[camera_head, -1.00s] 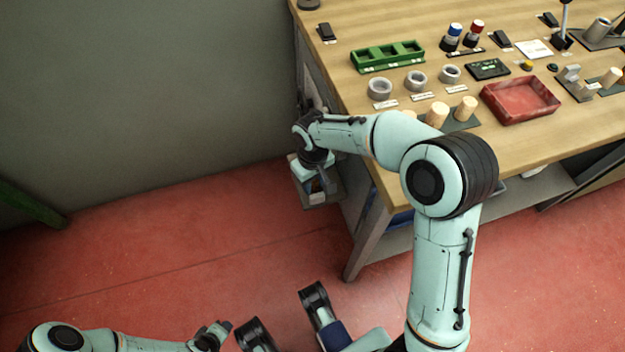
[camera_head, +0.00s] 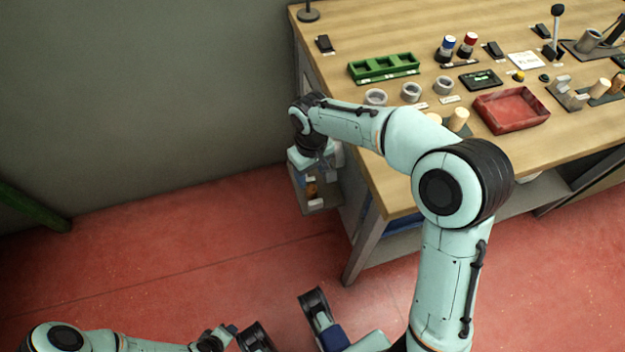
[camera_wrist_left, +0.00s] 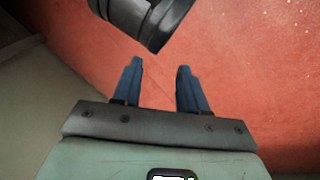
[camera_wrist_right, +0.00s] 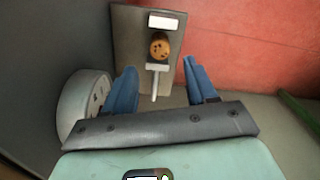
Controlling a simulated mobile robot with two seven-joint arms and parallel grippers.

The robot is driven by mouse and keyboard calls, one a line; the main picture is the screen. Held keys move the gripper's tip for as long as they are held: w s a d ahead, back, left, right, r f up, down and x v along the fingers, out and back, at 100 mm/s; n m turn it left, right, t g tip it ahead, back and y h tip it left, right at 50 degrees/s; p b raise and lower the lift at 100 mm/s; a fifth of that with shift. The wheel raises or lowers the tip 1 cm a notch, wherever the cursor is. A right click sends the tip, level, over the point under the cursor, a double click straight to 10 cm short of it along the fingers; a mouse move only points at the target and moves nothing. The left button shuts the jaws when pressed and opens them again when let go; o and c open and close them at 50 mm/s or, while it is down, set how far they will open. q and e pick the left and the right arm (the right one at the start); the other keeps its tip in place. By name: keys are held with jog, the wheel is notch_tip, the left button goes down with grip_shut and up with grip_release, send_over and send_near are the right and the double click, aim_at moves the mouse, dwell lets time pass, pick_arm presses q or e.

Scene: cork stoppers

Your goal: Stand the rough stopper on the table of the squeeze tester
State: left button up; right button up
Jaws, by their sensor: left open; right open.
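The rough stopper (camera_wrist_right: 160,45), a brown cork with dark pits, appears upright on a grey plate (camera_wrist_right: 135,62) in the right wrist view. It is between a white block (camera_wrist_right: 165,22) and a white pad with a rod (camera_wrist_right: 157,67); this looks like the squeeze tester. In the head view the stopper (camera_head: 312,189) shows small at the bench's left end. My right gripper (camera_wrist_right: 160,66) is open and empty, its fingers apart from the stopper. My left gripper (camera_wrist_left: 160,65) is open and empty over the red floor, far from the bench.
The wooden bench (camera_head: 400,183) holds a green rack (camera_head: 384,68), several grey rings, pale stoppers (camera_head: 459,119) and a red tray (camera_head: 511,109). A grey wall (camera_head: 140,110) stands left of the bench end. The red floor in front is mostly clear.

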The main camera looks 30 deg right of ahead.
aim_at(311, 187)
pick_arm(q)
jog(key=shift+s+d+r+g+p, duration=0.2)
jog(key=shift+s+d+r, duration=0.1)
jog(key=shift+s, duration=0.2)
jog(key=shift+s+d+r+g+p, duration=0.15)
jog(key=shift+s+r, duration=0.15)
jog(key=shift+s, duration=0.15)
pick_arm(e)
notch_tip(311, 187, up, 4)
